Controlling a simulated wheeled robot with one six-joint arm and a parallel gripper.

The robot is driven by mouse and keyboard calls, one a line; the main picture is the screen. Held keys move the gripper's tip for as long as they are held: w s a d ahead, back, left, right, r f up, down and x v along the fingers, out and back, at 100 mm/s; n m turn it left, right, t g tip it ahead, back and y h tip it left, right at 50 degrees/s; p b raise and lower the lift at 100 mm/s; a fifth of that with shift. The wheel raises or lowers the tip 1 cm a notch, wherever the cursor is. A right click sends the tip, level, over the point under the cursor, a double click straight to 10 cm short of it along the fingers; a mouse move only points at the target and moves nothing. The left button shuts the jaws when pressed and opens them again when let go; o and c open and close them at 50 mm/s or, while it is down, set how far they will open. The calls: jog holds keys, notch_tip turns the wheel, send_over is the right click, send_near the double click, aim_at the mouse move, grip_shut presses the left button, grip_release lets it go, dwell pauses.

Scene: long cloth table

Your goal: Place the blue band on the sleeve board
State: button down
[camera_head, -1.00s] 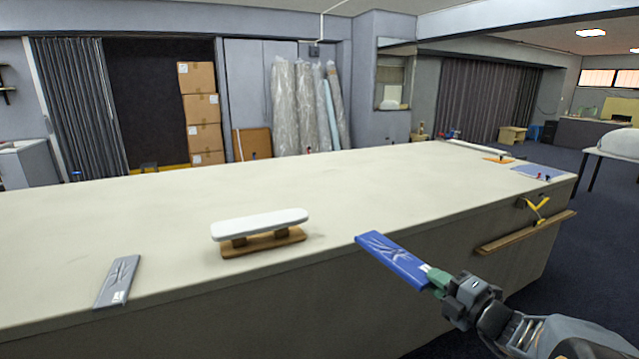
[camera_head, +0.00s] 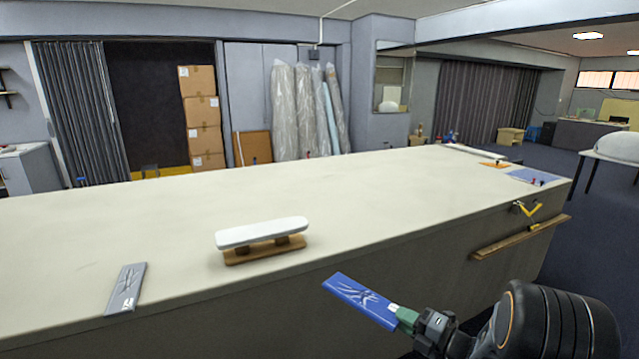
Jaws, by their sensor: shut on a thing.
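The blue band (camera_head: 358,299) is a flat, creased blue strip with a white label at its near end. My gripper (camera_head: 404,319) is shut on that labelled end, and its green fingertips hold the band out to the left, clear of the table's front side in the picture. The sleeve board (camera_head: 262,233) has a white padded top on a wooden base and stands on the cloth table near its front edge, left of and above the band in the picture. The band and the board are apart. Nothing lies on the board's top.
A grey band (camera_head: 125,290) lies on the table (camera_head: 180,215) near the front edge, left of the sleeve board. A wooden rail (camera_head: 520,238) sticks out from the table's front at the right. The table's middle is clear.

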jog(key=s+a+f+m+t+h+p, duration=0.1)
jog(key=a+f+m+t+h+p, duration=0.2)
jog(key=f, duration=0.4)
jog(key=shift+s+a+m+t+h, duration=0.2)
jog(key=shift+a+m+t+h, duration=0.3)
jog(key=shift+a+h, duration=0.3)
jog(key=shift+d+h, duration=0.2)
jog(key=shift+h, duration=0.1)
